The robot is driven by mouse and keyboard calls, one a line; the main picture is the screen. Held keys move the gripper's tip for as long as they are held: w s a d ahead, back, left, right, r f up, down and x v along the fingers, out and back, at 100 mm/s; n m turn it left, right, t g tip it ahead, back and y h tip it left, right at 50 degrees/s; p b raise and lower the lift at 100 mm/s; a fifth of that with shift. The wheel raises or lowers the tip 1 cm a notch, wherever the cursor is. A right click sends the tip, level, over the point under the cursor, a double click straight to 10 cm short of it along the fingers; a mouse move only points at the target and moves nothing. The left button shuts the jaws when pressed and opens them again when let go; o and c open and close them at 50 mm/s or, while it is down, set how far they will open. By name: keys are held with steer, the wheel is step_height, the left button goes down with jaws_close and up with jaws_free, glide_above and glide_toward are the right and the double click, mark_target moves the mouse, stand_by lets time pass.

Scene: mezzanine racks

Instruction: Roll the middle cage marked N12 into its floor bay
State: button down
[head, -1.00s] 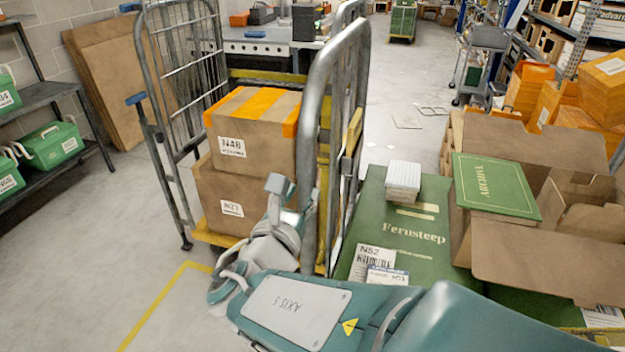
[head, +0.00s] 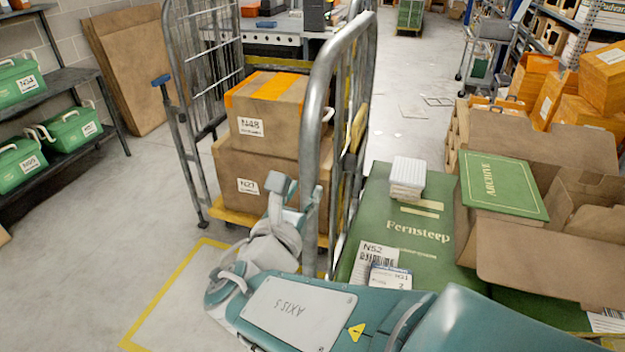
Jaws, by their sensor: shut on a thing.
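The roll cage (head: 340,70) has grey tube sides and a yellow base. It stands upright and carries two stacked cardboard boxes, the upper one (head: 268,103) marked N48 with orange tape, the lower one (head: 270,170) with a label that may read N27. No N12 mark is legible on the cage. My gripper (head: 288,200) is shut on the near upright tube of the cage; its far finger is partly hidden. A yellow floor outline (head: 165,293), which looks like a floor bay, lies at the cage's near left; its right part is hidden behind my arm.
A green Fernsteep box (head: 385,215) stands close on the right, beside an open carton (head: 530,260) with a green Archive folder (head: 497,185). A dark shelf (head: 85,75) with green cases stands left. A workbench (head: 270,48) is behind the cage. The left floor is clear.

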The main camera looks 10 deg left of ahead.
steer(key=shift+a+r, duration=0.1)
steer(key=shift+r, duration=0.15)
steer(key=shift+c, duration=1.6)
jaws_free()
steer(key=shift+s, duration=0.1)
steer(key=shift+f, duration=0.15)
steer(key=s+a, duration=0.1)
steer(key=s, duration=1.1)
steer(key=shift+a+f, duration=0.1)
